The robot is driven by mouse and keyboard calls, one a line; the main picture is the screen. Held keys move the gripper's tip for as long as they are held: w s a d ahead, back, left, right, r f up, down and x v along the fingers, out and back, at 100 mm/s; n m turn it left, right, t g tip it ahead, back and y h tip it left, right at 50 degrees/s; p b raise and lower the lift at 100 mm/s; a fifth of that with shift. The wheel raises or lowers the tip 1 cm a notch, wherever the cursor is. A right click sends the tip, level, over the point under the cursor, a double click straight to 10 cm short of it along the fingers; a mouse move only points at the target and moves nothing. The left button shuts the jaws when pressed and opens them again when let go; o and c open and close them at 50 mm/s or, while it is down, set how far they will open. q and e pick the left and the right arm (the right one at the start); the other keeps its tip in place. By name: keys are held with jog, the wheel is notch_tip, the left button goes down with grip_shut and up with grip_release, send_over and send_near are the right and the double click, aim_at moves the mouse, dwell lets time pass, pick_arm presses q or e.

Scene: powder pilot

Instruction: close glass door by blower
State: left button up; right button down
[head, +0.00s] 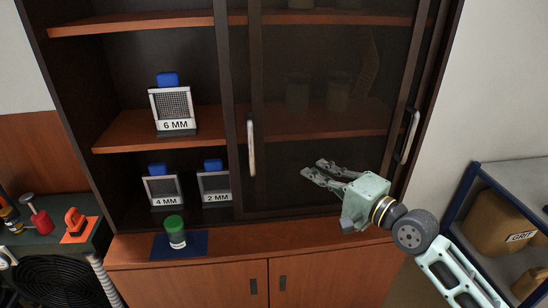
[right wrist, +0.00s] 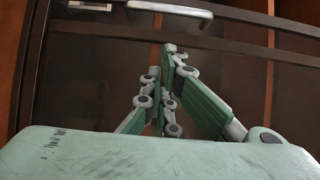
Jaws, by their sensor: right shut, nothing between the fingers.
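A dark cabinet has sliding glass doors. Its left half stands open, and the glass door panels (head: 310,100) overlap over the right half. One white upright handle (head: 251,148) is on the left frame of the glass, and another (head: 410,135) is near the right edge. My right gripper (head: 312,171) is shut and empty in front of the glass, right of and below the left handle, apart from it. In the right wrist view the fingers (right wrist: 163,62) point toward the dark frame and a pale handle (right wrist: 170,8). My left gripper is out of view.
Mesh sieves marked 6 MM (head: 174,108), 4 MM (head: 162,190) and 2 MM (head: 214,187) stand in the open half. A green-lidded jar (head: 175,231) sits on a blue mat on the ledge. A black fan-like unit (head: 58,283) with a hose is lower left; a shelf with jugs (head: 490,222) is right.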

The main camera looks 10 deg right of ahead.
jog(key=s+a+p+x, duration=0.1)
jog(key=p+x, duration=0.3)
jog(key=x, duration=0.8)
jog(key=shift+a, duration=0.85)
jog(key=shift+w, duration=0.15)
